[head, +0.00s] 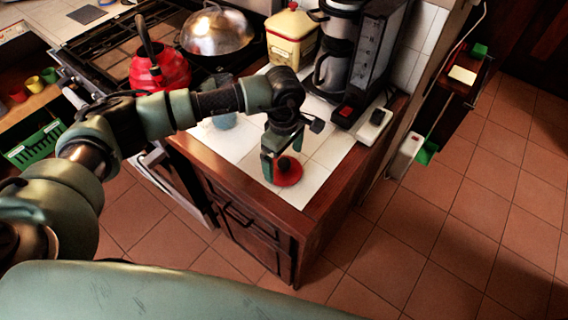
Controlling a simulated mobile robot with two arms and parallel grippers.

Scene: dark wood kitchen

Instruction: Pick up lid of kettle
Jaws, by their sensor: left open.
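The red kettle (172,72) stands on the stove at the upper left, its handle sticking up. The red round lid (290,177) with a dark knob lies on the white tiled counter, near its front corner. My left gripper (282,156) points down at the lid, open, with its fingers around or just above the knob. I cannot tell whether the fingers touch the knob, and they hide part of the lid. My right gripper is not in view.
A coffee machine (366,62) and a cream canister with a red lid (292,37) stand at the back of the counter (322,166). A bluish cup (223,119) is partly behind my arm. A domed metal pan lid (215,32) is on the stove.

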